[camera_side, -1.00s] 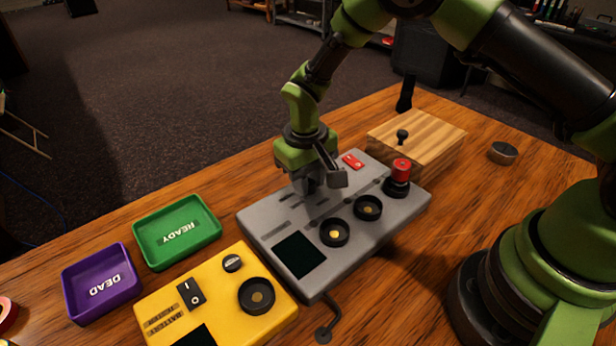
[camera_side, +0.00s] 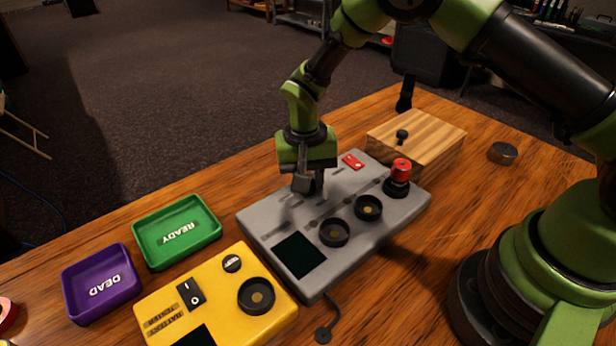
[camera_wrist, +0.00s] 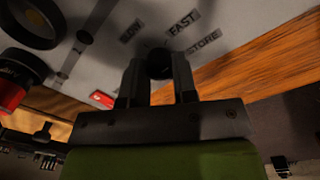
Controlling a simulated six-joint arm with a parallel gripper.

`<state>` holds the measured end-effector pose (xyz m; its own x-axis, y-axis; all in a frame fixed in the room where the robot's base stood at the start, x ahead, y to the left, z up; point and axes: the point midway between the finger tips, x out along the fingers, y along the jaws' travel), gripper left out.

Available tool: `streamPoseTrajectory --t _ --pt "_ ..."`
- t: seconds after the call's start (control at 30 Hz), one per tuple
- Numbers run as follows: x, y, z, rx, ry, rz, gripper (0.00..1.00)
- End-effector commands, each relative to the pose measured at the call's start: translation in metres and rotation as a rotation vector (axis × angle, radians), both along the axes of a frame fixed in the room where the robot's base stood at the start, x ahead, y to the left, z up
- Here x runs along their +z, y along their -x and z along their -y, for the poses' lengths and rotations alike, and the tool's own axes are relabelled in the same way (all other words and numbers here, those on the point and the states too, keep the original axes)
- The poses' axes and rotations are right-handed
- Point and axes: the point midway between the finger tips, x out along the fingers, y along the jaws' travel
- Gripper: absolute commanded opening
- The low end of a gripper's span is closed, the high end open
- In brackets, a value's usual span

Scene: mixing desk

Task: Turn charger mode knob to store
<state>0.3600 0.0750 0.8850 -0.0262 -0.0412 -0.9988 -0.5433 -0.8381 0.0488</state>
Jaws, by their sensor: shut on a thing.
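The grey charger (camera_side: 408,208) lies on the desk in the side view. Its dark round mode knob (camera_wrist: 159,64) sits between my fingers in the wrist view; the fingers hide it in the side view. My gripper (camera_side: 308,187) points down at the charger's far part and is shut on the knob, one finger on each side, as the wrist view (camera_wrist: 158,80) also shows. Labels SLOW (camera_wrist: 131,31), FAST (camera_wrist: 182,34) and STORE (camera_wrist: 203,44) are printed around the knob. I cannot tell which label the knob points at.
On the charger are two round sockets (camera_side: 334,232), a red switch (camera_side: 353,161) and a red button (camera_side: 401,170). A yellow device (camera_side: 225,300), green tray (camera_side: 205,238) and purple tray (camera_side: 88,310) stand left. A wooden box (camera_side: 430,130) is behind right.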

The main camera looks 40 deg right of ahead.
Motion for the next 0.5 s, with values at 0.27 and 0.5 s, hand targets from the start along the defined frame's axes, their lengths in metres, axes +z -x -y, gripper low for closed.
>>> streamPoseTrajectory --t 0.27,0.5 --pt "0.0004 0.0004 0.0006 -0.252 0.0 -0.002 0.03" --pt "0.0004 0.0004 0.0009 -0.42 0.0 -0.002 0.03"
